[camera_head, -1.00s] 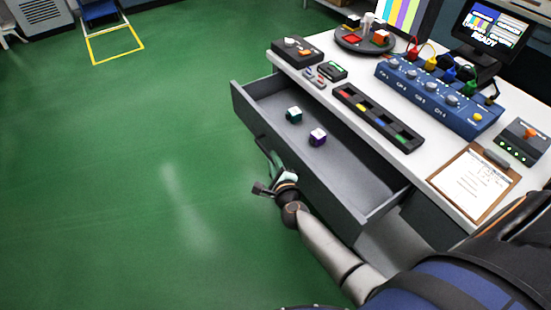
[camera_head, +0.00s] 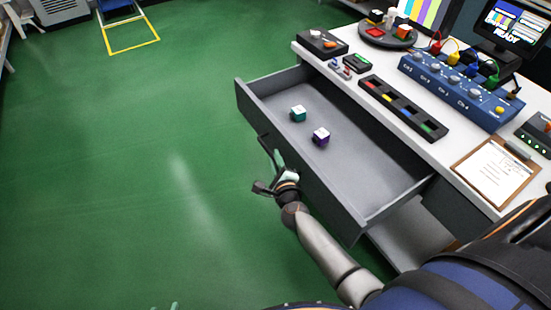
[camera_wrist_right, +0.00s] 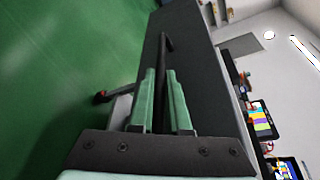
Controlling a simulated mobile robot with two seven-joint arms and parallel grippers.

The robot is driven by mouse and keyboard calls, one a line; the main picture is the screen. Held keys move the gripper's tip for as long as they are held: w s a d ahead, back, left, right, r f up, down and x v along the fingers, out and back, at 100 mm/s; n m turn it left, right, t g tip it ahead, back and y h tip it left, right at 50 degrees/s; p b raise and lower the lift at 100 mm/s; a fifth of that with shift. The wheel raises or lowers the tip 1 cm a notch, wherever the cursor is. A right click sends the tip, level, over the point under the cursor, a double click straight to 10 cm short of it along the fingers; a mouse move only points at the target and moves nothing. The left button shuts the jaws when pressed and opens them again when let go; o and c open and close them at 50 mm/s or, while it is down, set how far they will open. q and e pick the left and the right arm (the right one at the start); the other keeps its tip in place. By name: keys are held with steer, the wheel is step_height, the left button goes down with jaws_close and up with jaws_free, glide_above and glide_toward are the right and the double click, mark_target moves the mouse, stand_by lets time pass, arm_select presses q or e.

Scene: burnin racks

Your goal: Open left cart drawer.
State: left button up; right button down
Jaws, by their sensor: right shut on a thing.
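The grey cart drawer (camera_head: 300,165) stands far out from under the white-topped cart. A green cube (camera_head: 298,113) and a purple cube (camera_head: 321,136) lie inside it. My right gripper (camera_head: 279,170) is at the drawer's front, shut on the dark drawer handle (camera_head: 263,146). In the right wrist view the handle (camera_wrist_right: 161,75) runs between the two green fingers (camera_wrist_right: 161,98), beside the dark drawer front (camera_wrist_right: 205,75). Two small pale-green tips, probably my left gripper (camera_head: 165,306), show at the bottom edge of the head view; the rest is cut off.
The cart top holds a slotted black tray (camera_head: 403,108), a blue channel box (camera_head: 458,92), a clipboard (camera_head: 493,170) and a round turntable (camera_head: 388,35). The green floor (camera_head: 130,170) in front of the drawer is clear. A yellow floor outline (camera_head: 131,48) lies far off.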

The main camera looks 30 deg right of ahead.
steer(key=c, duration=0.9)
jaws_free()
steer(key=shift+s, duration=0.1)
steer(key=shift+s+a+r, duration=0.1)
steer(key=shift+s, duration=0.25)
arm_select(q)
steer(key=shift+s+a+r+p, duration=0.4)
steer(key=shift+a+r+p, duration=0.15)
steer(key=shift+p, duration=0.5)
arm_select(e)
steer(key=v, duration=0.6)
steer(key=shift+s+a, duration=0.1)
steer(key=shift+s, duration=0.2)
steer(key=shift+r, duration=0.1)
